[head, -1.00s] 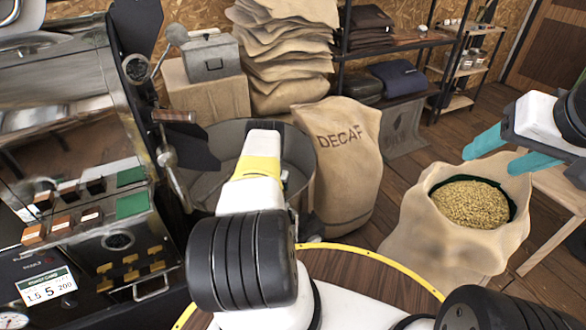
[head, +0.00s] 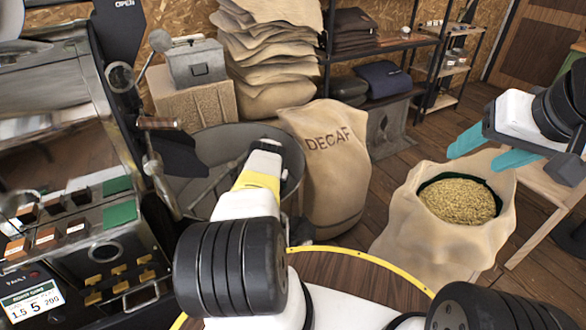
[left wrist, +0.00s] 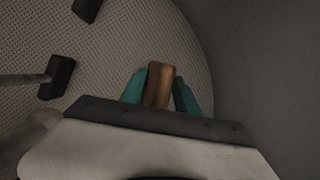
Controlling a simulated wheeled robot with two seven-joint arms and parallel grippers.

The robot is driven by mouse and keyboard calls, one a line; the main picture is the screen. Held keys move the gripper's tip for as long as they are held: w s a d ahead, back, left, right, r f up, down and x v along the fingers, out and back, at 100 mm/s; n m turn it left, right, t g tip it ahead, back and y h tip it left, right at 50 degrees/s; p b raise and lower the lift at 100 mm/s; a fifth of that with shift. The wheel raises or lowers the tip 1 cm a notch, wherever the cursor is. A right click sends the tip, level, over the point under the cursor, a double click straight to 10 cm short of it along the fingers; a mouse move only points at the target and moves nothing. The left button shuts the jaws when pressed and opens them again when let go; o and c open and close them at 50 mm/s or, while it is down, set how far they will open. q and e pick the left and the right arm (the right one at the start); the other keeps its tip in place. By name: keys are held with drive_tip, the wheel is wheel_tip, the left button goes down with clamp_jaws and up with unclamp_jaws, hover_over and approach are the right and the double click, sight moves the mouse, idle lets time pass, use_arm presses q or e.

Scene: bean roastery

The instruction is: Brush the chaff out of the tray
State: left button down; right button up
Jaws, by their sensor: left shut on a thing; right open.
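The tray (head: 212,138) is a round grey metal drum beside the roaster, with a perforated floor (left wrist: 120,45) in the left wrist view. My left arm reaches into it and hides part of its inside. My left gripper (left wrist: 159,88) is low inside the tray, its teal fingers shut on a brown wooden piece (left wrist: 158,84), which looks like the brush handle. Bristles are hidden, and I cannot make out chaff. My right gripper (head: 466,160) is open and empty, above and beside the sack of beans.
Dark stirrer paddles (left wrist: 57,77) stand on the tray floor. The roaster (head: 75,225) is left of the tray. A DECAF sack (head: 330,180) stands close on its right, and an open bean sack (head: 425,235) farther right. A round wooden tabletop (head: 350,275) is in front.

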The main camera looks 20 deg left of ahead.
use_arm(q)
drive_tip(key=shift+w+a, duration=0.2)
drive_tip(key=shift+a, duration=0.1)
drive_tip(key=shift+s+a, duration=0.25)
drive_tip(key=shift+a, duration=0.1)
drive_tip(key=shift+s+a+r, duration=0.1)
drive_tip(key=shift+s+a, duration=1.3)
drive_tip(key=shift+s, duration=0.25)
drive_tip(key=shift+s+a+f, duration=0.2)
drive_tip(key=shift+s+a, duration=0.65)
drive_tip(key=shift+s, duration=0.3)
wheel_tip(320, 180, up, 6)
drive_tip(key=shift+r, duration=0.1)
drive_tip(key=shift+r, duration=1.45)
drive_tip(key=shift+w, duration=0.1)
